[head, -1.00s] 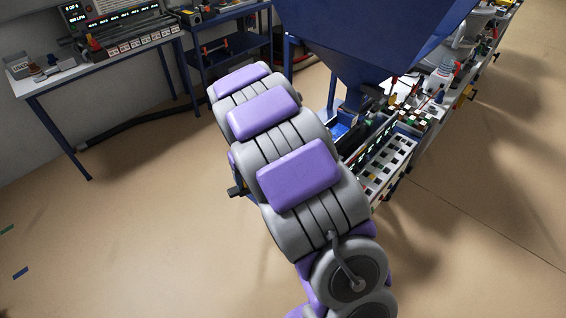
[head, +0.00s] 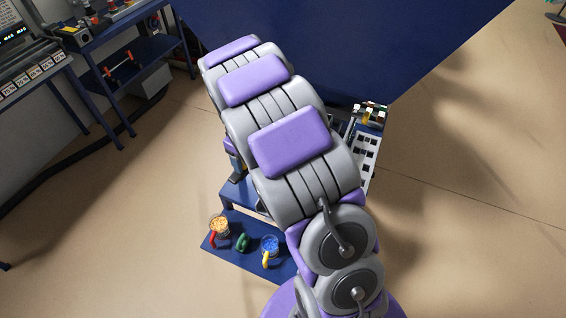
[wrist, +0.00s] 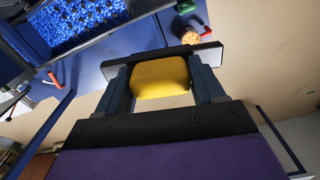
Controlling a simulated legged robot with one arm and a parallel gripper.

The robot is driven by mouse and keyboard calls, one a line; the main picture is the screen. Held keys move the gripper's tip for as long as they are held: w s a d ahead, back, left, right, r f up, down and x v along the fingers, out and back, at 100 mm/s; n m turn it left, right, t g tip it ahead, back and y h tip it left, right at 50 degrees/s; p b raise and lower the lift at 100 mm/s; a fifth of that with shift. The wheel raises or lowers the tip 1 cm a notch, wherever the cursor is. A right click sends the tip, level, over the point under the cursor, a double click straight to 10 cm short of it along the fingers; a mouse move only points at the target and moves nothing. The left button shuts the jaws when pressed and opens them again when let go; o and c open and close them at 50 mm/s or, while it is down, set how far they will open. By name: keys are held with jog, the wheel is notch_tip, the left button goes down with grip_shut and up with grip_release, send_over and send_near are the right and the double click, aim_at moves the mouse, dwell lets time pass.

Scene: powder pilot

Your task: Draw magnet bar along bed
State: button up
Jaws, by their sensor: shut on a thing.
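The magnet bar appears in the wrist view as a long dark bar (wrist: 135,61) with a yellow grip (wrist: 161,77). My gripper (wrist: 161,68) is shut on the yellow grip, one finger on each side, with the dark bar lying across just beyond the fingertips. The bed, a blue tray of blue granules (wrist: 85,22), is at the upper left of the wrist view; the bar is beside its right end in the picture. I cannot tell the height between them. In the head view my arm hides the gripper and the bar.
A low blue shelf (head: 222,258) holds a cup of orange pellets (head: 219,226), a green item (head: 242,242) and a cup of blue pellets (head: 270,245). A large blue hopper (head: 350,45) hangs over the far side. Workbenches (head: 90,35) stand at left. Open floor lies right.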

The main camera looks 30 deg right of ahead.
jog(key=shift+s+d+f+n, duration=0.55)
jog(key=shift+d+f+n, duration=1.45)
jog(key=shift+n, duration=1.35)
jog(key=shift+s+d+f+n, duration=0.6)
jog(key=shift+d+f+n, duration=1)
jog(key=shift+f+n, duration=1.25)
jog(key=shift+s+d+f+n, duration=0.55)
jog(key=shift+d+f+n, duration=1.2)
jog(key=shift+n, duration=2.05)
jog(key=shift+f, duration=0.3)
jog(key=shift+w+d, duration=0.1)
jog(key=shift+d, duration=0.05)
jog(key=shift+w+d+r, duration=0.1)
jog(key=shift+w+d, duration=0.5)
jog(key=shift+d, duration=0.25)
jog(key=shift+w+d, duration=0.15)
jog(key=shift+d, duration=0.05)
